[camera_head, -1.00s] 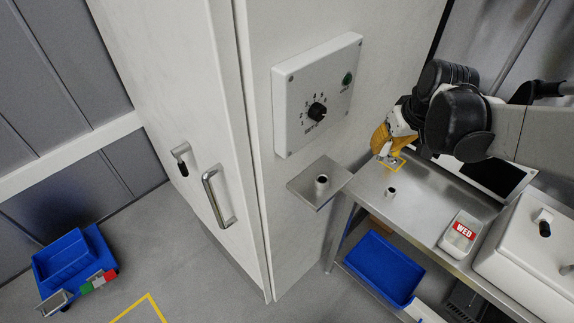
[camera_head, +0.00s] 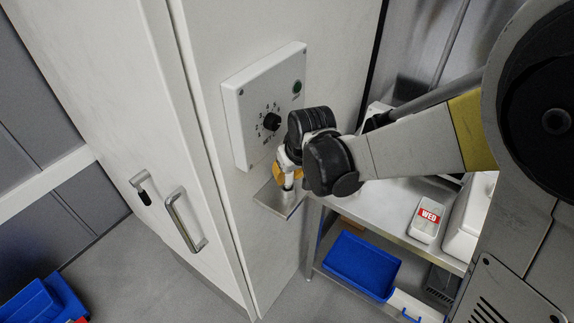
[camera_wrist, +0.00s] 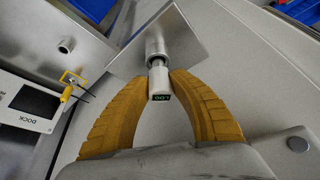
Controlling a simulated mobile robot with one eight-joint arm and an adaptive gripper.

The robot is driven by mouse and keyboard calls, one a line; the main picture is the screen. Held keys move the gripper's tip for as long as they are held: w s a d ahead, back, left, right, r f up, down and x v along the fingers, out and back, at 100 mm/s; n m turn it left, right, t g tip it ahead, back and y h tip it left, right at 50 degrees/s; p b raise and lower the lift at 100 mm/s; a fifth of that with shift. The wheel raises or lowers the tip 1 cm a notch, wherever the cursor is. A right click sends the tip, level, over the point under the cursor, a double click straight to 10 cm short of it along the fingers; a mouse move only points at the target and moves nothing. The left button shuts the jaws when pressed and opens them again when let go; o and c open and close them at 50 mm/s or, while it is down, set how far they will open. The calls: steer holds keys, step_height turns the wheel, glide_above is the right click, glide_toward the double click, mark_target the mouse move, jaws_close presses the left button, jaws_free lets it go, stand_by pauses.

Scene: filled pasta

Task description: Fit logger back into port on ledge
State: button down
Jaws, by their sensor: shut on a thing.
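My gripper (camera_head: 286,182) is over the small metal ledge (camera_head: 268,197) on the cabinet wall. In the wrist view its orange fingers (camera_wrist: 160,88) are shut on the logger (camera_wrist: 159,80), a pale cylinder with a small dark display showing green characters. The logger's narrower metal end points at the round metal port (camera_wrist: 155,46) on the ledge (camera_wrist: 190,35). The end overlaps the port's mouth in this view; I cannot tell how deep it sits, if inside at all. In the head view my gripper hides the port and most of the logger.
A dial box (camera_head: 262,105) is on the wall just above the ledge. A steel table (camera_head: 385,208) with a WED container (camera_head: 427,217) stands to the right.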

mark_target(290, 180)
steer(key=shift+w+f, duration=0.1)
steer(key=shift+f, duration=0.8)
steer(key=shift+f+b, duration=0.65)
steer(key=shift+b, duration=0.1)
steer(key=c, duration=1.2)
jaws_free()
steer(key=shift+r, duration=0.2)
